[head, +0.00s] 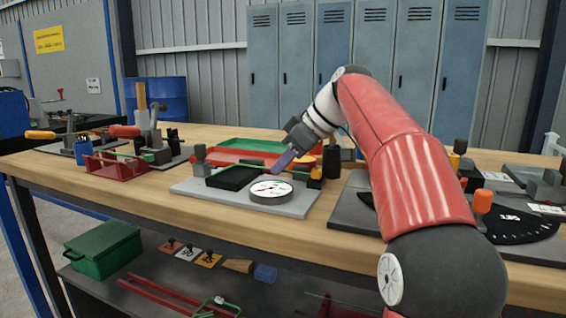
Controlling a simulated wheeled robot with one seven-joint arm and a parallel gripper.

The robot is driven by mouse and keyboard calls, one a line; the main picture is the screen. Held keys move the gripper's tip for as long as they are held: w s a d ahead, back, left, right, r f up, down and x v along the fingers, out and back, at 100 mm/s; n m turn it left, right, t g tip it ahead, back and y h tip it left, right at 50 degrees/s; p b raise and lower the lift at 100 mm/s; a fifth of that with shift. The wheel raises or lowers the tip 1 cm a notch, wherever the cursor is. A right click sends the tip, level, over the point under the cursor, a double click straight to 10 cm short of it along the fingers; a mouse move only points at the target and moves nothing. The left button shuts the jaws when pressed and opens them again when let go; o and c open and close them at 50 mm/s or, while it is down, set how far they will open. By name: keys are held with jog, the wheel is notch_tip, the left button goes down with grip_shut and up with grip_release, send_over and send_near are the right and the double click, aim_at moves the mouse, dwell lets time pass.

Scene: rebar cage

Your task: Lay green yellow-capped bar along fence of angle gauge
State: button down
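My gripper (281,165) points down and left over a grey fixture plate near the middle of the workbench. Its fingertips are close to a thin green bar (299,175) that spans the plate behind a round white dial. A yellow part shows near the bar's right end; I cannot tell whether it is the bar's cap. The view is too small to show whether the fingers are closed on the bar. The angle gauge (510,223), a black plate with a white scale reading 135, lies at the right. My red arm hides its left part, and its fence is not clearly visible.
Green and red trays (250,146) lie behind. A red rack (117,165) and clamping tools stand left. A lower shelf holds a green box (103,249) and red bars.

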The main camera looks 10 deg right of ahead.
jog(key=shift+w+d+r+p, duration=0.1)
jog(key=shift+w+d+p, duration=0.1)
jog(key=shift+w+p, duration=0.1)
dwell(0.6)
jog(key=c, duration=1.5)
grip_release()
jog(key=shift+c, duration=0.2)
jog(key=shift+s, duration=0.1)
jog(key=p+v, duration=0.1)
jog(key=v, duration=0.6)
jog(key=shift+d+r+p, duration=0.2)
jog(key=shift+r+p, duration=0.1)
jog(key=shift+p, duration=0.1)
jog(key=shift+s, duration=0.1)
jog(key=shift+r+p, duration=1.85)
jog(key=shift+r, duration=1.1)
